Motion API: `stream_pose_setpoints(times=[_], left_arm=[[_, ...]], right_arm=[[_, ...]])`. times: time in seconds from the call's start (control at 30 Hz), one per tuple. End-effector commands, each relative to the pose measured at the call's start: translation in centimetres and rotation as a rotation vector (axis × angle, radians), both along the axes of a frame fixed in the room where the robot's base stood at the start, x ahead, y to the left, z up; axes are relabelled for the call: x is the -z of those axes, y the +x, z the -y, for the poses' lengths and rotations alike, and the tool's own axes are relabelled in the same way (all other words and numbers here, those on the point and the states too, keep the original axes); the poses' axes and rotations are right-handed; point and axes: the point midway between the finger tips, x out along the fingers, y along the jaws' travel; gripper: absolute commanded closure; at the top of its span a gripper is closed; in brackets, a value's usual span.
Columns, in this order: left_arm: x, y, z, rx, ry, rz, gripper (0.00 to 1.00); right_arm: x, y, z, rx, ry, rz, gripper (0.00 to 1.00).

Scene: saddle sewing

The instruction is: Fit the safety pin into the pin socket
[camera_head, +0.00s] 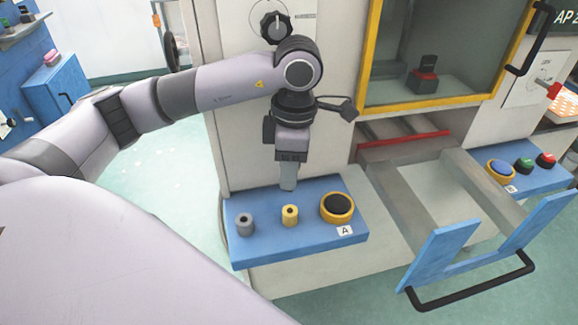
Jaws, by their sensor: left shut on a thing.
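My left gripper (288,184) comes down from above over the back edge of the blue panel marked A (325,237). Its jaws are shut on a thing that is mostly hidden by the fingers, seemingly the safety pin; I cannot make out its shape. A short yellow cylinder (290,216) stands upright on the panel, just in front of and below the fingertips. A grey cylinder with a dark top opening (245,224) stands to its left. Which of the two is the pin socket I cannot tell for sure. My right gripper is out of view.
A black button in a yellow ring (338,207) sits right of the yellow cylinder. An open drawer frame with a black handle (472,284) juts out at right. Panel B (520,177) carries blue, green and red buttons. The machine's front wall stands close behind the gripper.

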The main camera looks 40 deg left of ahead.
Motion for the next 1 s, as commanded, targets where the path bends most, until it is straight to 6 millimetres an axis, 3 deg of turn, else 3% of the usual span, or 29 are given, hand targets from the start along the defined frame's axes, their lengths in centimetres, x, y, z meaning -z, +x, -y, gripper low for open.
stream_pose_setpoints(times=[0.3,0.8,1.0], left_arm=[[0.2,0.0,0.0,-0.001,-0.001,0.001,1.0],[4.4,0.0,0.0,-0.002,-0.001,0.001,1.0],[5.1,0.0,0.0,-0.002,-0.001,0.001,1.0]], right_arm=[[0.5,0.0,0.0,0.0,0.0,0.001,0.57],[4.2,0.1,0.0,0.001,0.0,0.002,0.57],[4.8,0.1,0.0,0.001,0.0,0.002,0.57]])
